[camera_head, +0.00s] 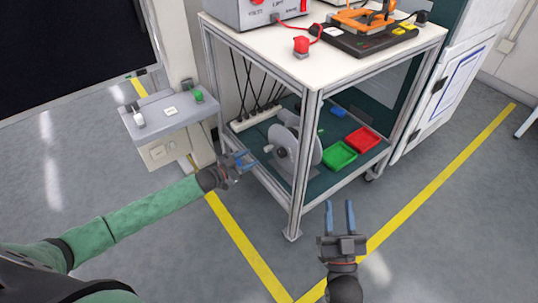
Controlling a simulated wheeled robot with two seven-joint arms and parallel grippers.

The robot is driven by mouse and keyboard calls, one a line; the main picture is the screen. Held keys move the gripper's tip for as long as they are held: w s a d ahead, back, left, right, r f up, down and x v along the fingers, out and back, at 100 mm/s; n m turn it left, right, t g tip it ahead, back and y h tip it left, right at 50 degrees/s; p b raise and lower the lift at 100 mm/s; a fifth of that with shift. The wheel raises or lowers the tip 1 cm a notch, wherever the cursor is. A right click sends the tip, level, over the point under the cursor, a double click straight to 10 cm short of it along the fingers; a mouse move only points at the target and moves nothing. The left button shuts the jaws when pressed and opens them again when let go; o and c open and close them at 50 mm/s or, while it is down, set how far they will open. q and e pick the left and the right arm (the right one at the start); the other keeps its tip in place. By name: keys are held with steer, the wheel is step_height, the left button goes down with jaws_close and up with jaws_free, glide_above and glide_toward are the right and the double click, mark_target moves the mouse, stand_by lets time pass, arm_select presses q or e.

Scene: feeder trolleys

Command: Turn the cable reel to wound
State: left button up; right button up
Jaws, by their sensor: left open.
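The cable reel (308,146) is a grey disc on a stand, on the lower shelf of the trolley. A trolley post hides part of the reel's right side.
The trolley's top (345,60) holds a power supply, a red button and an orange device. Green (339,156) and red (363,140) trays lie on the lower shelf. The front post (300,165) stands between my grippers. A grey panel (168,112) is at left.

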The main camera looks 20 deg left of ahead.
arm_select(q)
steer(key=x, duration=0.7)
steer(key=shift+w+d+b, duration=0.2)
steer(key=shift+d+b, duration=0.05)
steer(key=shift+b, duration=0.15)
arm_select(e)
step_height(320, 180, up, 8)
steer(key=s+d+t, duration=0.1)
steer(key=s+t, duration=0.1)
steer(key=t, duration=0.1)
steer(key=shift+s+r+y, duration=0.25)
steer(key=shift+s+y, duration=0.05)
steer(key=shift+y, duration=0.1)
arm_select(q)
jaws_close()
